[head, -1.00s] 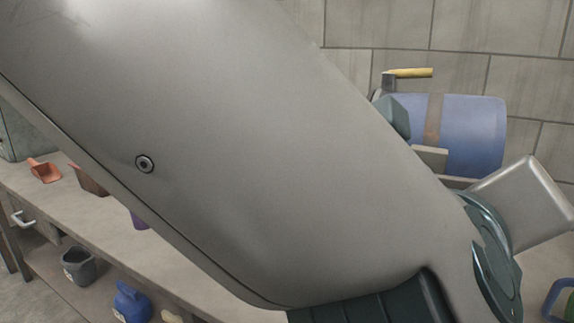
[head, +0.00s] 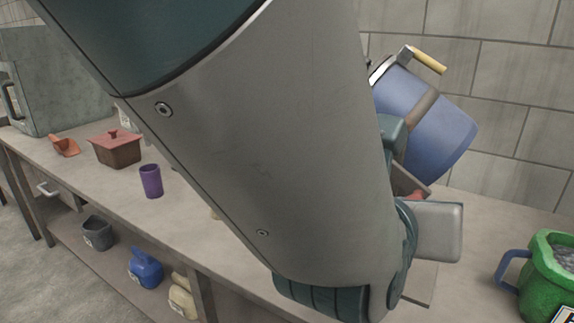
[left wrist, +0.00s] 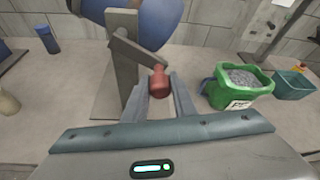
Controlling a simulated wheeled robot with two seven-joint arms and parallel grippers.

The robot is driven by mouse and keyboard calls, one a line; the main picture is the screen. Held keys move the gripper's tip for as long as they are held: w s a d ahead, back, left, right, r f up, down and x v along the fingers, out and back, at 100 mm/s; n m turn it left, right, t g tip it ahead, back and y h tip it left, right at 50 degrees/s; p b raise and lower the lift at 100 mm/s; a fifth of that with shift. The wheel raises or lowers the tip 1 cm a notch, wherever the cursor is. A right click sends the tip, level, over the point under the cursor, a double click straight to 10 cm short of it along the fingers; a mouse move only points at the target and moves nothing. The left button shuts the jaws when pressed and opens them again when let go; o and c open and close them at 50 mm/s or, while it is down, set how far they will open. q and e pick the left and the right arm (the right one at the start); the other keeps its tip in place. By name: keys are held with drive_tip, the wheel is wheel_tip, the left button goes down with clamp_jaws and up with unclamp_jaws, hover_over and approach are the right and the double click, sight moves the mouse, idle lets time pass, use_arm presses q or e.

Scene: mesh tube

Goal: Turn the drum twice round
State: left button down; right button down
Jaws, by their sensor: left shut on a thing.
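The blue drum (head: 425,120) with a brown band sits tilted on its stand at the right of the head view, a yellow-handled lever (head: 428,60) at its upper end. Its lower part shows in the left wrist view (left wrist: 160,20). There the grey crank arm (left wrist: 131,48) ends in a red knob (left wrist: 159,84). My left gripper (left wrist: 160,90) is shut on this red knob, one finger on each side. In the head view my left arm covers the middle and hides most of the crank. My right gripper is in neither view.
On the bench, a green bucket of grey gravel (head: 550,268) stands right of the drum, with a teal tub (left wrist: 290,85) beyond it. A purple cup (head: 151,181), a brown lidded box (head: 117,149) and an orange scoop (head: 64,145) stand left. The block wall is close behind.

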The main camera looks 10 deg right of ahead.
use_arm(q)
drive_tip(key=shift+f, duration=0.1)
idle(0.4)
drive_tip(key=c, duration=1.5)
unclamp_jaws()
drive_tip(key=shift+w, duration=0.15)
drive_tip(key=shift+o, duration=0.2)
drive_tip(key=shift+d, duration=0.15)
